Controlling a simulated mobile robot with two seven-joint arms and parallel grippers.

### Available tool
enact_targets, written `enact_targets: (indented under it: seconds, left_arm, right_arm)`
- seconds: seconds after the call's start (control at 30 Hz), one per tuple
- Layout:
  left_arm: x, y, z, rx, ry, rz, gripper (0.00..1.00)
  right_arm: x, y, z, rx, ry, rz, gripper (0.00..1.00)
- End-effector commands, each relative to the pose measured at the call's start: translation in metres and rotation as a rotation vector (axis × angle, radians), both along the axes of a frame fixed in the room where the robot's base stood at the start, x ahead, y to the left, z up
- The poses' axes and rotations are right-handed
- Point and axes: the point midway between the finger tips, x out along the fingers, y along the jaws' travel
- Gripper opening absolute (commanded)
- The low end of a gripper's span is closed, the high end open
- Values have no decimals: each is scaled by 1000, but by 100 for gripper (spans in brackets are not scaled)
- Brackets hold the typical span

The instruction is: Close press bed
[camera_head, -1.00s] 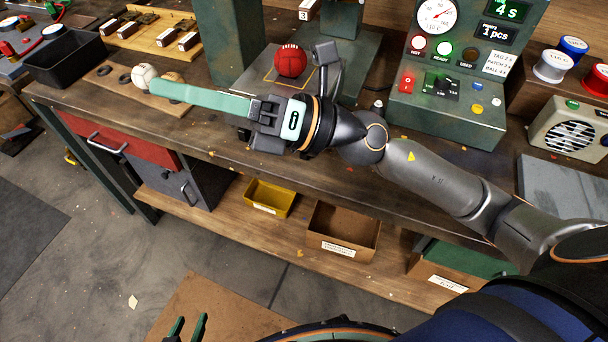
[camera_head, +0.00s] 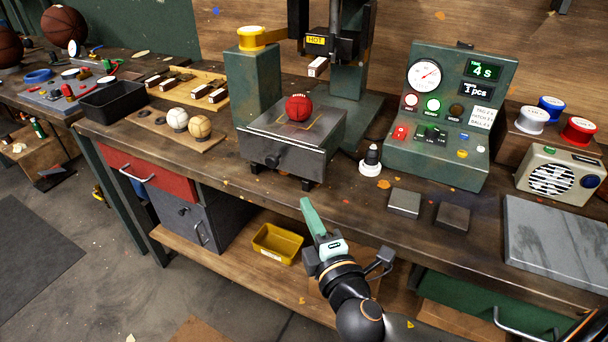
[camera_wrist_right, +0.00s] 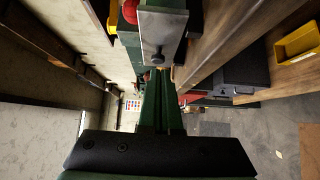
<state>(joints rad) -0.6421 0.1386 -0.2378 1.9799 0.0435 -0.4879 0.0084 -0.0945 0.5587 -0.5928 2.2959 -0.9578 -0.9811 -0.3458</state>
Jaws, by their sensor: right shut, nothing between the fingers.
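The press bed (camera_head: 270,150) is a grey metal block with a dark front knob (camera_head: 271,161). It sticks out toward me from under the press head (camera_head: 334,44), which carries a yellow HOT label. A red ball (camera_head: 298,107) sits on top of the bed. My right gripper (camera_head: 308,207), with pale green fingers, is shut and empty in front of the bench edge, below and right of the knob, apart from the bed. In the right wrist view the bed (camera_wrist_right: 165,22) and its knob (camera_wrist_right: 157,60) show beyond the closed fingers (camera_wrist_right: 161,95). My left gripper is out of view.
A control box (camera_head: 450,125) with a gauge stands right of the press. A black-and-white knobbed piece (camera_head: 371,160) and two dark blocks (camera_head: 404,203) lie on the bench. Two pale balls (camera_head: 200,126) sit on a board at left. A yellow bin (camera_head: 277,243) is on the lower shelf.

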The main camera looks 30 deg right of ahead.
Motion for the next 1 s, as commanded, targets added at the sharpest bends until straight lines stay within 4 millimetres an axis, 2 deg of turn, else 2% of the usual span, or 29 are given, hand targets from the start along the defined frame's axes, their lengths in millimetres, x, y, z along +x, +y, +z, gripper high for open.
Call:
enact_targets:
  seconds: [0.1, 0.4, 0.53, 0.7, 1.0]
  left_arm:
    - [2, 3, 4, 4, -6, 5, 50]
    - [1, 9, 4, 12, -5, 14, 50]
    - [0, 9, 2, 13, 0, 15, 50]
    - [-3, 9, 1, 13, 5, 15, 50]
    - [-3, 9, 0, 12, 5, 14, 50]
  right_arm:
    - [25, -3, 3, -3, -6, 0, 0]
    - [82, -13, 2, -4, -5, -1, 0]
    - [92, -30, 1, -5, -1, -1, 0]
    - [100, -39, 0, -2, -1, 1, 0]
    - [101, -41, 0, -1, -2, 2, 0]
